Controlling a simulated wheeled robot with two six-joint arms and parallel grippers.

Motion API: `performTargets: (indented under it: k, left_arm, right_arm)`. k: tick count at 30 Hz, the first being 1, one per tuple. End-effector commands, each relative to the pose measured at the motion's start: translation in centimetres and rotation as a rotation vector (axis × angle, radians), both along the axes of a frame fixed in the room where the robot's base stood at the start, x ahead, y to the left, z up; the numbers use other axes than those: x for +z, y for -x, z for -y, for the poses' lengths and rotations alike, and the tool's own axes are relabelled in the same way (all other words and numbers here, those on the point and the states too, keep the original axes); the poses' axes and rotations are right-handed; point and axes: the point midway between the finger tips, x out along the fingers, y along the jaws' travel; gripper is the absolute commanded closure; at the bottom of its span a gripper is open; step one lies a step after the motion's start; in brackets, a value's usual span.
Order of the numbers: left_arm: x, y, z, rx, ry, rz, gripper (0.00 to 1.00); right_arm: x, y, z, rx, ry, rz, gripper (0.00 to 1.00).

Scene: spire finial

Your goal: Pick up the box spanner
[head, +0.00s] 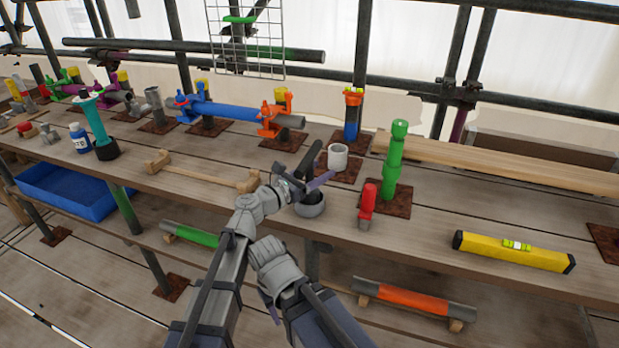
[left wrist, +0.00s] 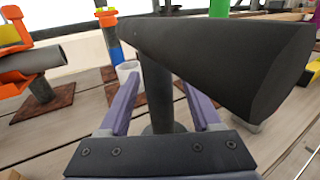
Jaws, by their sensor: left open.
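The box spanner (head: 308,158) looks like a dark tool with a thick black handle across the top of an upright shaft. It stands in a round grey holder (head: 309,207) near the front edge of the plank bench. In the left wrist view the handle (left wrist: 235,55) fills the upper right, and the dark shaft (left wrist: 159,90) drops between my fingers. My left gripper (head: 305,184) is open, with its purple fingers on either side of the shaft, below the handle. I cannot tell whether either finger touches it.
A yellow level (head: 513,251) lies farther right. A wooden cradle (head: 200,172) is left. Orange-clamped pipework (head: 272,118) stands behind.

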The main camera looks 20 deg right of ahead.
Motion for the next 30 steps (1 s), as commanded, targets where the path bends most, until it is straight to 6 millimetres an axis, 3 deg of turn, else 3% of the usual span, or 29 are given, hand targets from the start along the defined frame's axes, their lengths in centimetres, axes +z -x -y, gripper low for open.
performTargets:
  k: [5, 22, 30]
  left_arm:
    - [0.00, 0.03, 0.01, 0.001, 0.000, 0.000, 0.35]
    - [0.00, 0.05, -0.02, 0.001, 0.000, 0.000, 0.98]
    - [0.00, 0.05, -0.02, 0.001, 0.000, 0.000, 1.00]
  right_arm:
    - [0.00, 0.00, 0.00, 0.000, 0.000, 0.000, 0.50]
    - [0.00, 0.00, 0.00, 0.000, 0.000, 0.000, 0.50]
    - [0.00, 0.00, 0.00, 0.000, 0.000, 0.000, 0.50]
